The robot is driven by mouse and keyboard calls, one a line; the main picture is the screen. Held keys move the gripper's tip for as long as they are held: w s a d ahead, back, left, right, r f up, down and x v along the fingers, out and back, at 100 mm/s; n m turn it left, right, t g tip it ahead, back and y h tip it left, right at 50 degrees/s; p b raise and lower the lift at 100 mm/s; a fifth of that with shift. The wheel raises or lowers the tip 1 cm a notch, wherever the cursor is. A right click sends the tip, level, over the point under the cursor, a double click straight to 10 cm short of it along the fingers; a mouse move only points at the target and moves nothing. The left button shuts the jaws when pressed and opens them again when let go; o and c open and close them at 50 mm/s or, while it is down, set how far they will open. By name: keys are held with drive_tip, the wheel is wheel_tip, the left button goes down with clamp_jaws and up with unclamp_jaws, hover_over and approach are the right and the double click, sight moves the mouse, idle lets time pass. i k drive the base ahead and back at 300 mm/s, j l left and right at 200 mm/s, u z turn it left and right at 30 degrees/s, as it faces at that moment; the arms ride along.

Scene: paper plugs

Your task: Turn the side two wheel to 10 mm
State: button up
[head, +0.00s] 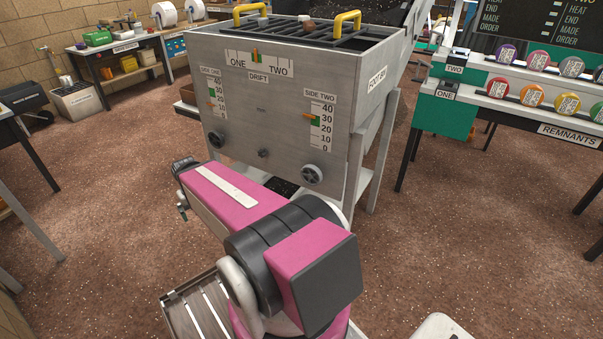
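The side two wheel (312,174) is a round grey handwheel low on the right of the grey metal machine's front (262,120). Above it is the side two scale (321,126), marked 0 to 40 with a green band. Its orange pointer (310,116) stands at about 30. The side one wheel (217,139) is at lower left, below the side one scale (217,95). My pink arm crosses the foreground in front of the machine's base. I cannot make out my gripper's fingers in this view, and nothing visible touches the side two wheel.
A drift gauge (257,57) is at the machine's top front, and yellow handles (348,21) stand on its top grate. A remnants rack (545,95) with coloured rolls stands at right. A workbench (120,45) stands at back left. Speckled brown floor is open on both sides.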

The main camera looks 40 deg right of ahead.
sight(310, 175)
drive_tip(key=k+l, duration=1.05)
